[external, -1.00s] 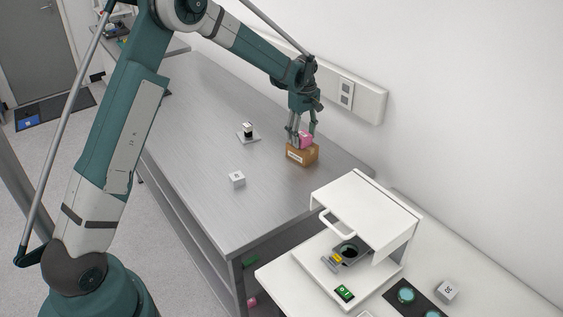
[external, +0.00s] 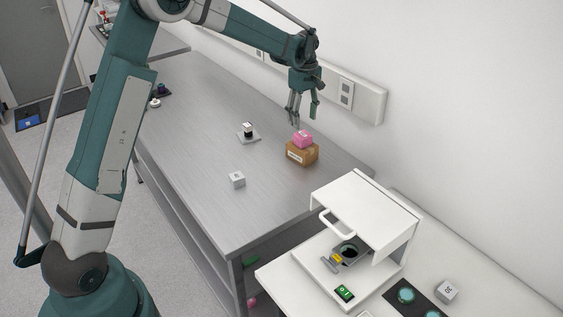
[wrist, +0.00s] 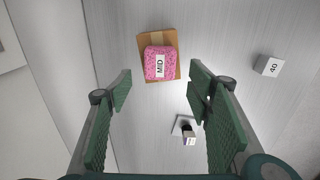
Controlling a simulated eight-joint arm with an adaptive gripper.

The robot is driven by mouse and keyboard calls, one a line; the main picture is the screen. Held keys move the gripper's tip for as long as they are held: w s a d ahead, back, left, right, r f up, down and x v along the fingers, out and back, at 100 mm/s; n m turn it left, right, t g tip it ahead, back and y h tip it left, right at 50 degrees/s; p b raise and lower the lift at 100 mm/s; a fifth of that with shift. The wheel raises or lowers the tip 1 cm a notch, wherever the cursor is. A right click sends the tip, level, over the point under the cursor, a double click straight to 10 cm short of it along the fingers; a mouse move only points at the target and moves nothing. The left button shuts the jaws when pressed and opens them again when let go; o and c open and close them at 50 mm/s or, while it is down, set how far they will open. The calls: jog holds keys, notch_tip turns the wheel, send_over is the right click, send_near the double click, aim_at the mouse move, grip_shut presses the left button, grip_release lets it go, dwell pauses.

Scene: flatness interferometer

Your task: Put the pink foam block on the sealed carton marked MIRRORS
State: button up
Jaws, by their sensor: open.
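The pink foam block (external: 303,138) rests on top of the brown carton (external: 302,155) on the grey metal bench. In the wrist view the pink foam block (wrist: 160,63) carries a white label reading MID and lies on the carton (wrist: 172,36), whose edges show around it. The carton's own marking is too small to read. My gripper (external: 303,120) is open and empty, above the block and apart from it. In the wrist view its fingers (wrist: 160,95) are spread wide, with nothing between them.
A white cube marked 40 (wrist: 269,66) and a small black-and-white item on a pale plate (external: 248,134) stand on the bench. A white instrument (external: 367,220) stands at the front right. A wall and its socket trunking (external: 346,92) lie behind the carton.

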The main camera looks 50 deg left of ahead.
jog(key=shift+r, duration=1.8)
jog(key=shift+d, duration=0.1)
jog(key=s+d+r+m+t, duration=0.3)
jog(key=s+d+r+m, duration=0.5)
jog(key=s+d+r, duration=1.1)
jog(key=s+d+f+m+t, duration=0.1)
jog(key=s+d+f+m, duration=0.1)
jog(key=s, duration=0.7)
jog(key=s+d+f+m+t, duration=0.1)
jog(key=s+d+m, duration=0.3)
jog(key=s, duration=0.5)
jog(key=s+d+f+m+t, duration=0.2)
jog(key=s+d+f+m, duration=0.2)
jog(key=s, duration=0.6)
jog(key=shift+d, duration=0.6)
